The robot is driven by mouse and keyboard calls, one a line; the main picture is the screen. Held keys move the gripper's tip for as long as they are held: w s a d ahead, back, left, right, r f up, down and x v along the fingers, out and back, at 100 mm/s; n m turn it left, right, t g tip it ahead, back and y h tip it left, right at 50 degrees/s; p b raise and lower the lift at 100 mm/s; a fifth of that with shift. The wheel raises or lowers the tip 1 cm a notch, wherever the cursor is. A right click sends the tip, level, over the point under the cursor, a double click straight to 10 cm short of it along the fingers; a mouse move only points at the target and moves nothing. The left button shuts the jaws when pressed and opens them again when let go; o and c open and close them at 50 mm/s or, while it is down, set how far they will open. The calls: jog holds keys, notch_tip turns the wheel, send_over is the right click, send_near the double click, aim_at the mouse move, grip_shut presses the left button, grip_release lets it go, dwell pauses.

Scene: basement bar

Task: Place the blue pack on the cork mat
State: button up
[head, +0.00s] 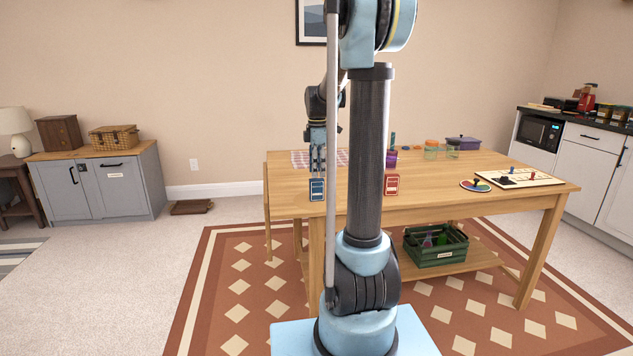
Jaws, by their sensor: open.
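The blue pack (317,189) is a small dark blue box with a pale front, at the near edge of the wooden table, left of my arm column. My gripper (318,172) is open, its fingers pointing down just above the pack in the picture. I cannot tell whether the fingertips touch the pack or stand a little behind it. I do not make out a cork mat; my arm column hides part of the tabletop.
A red pack (391,185) stands right of my column, near a purple cup (391,159). A checked cloth (301,159) lies behind my gripper. Jars (431,149), a purple pot (463,143), a colour disc (470,186) and a game board (525,178) occupy the right side.

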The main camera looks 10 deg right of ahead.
notch_tip(320, 180, up, 4)
jog(key=shift+r, duration=0.45)
jog(key=shift+s+r, duration=0.1)
jog(key=shift+s, duration=0.15)
jog(key=s+f+m+t, duration=0.15)
jog(key=s+m, duration=0.35)
jog(key=s, duration=0.5)
jog(key=s+f+m, duration=0.3)
jog(key=s+m, duration=0.1)
jog(key=s, duration=0.6)
jog(key=s+f+m, duration=0.8)
jog(key=s+f, duration=0.4)
jog(key=s, duration=0.2)
jog(key=shift+s+f+m+t, duration=0.15)
jog(key=shift+f+m+t, duration=0.15)
jog(key=shift+m+t, duration=0.1)
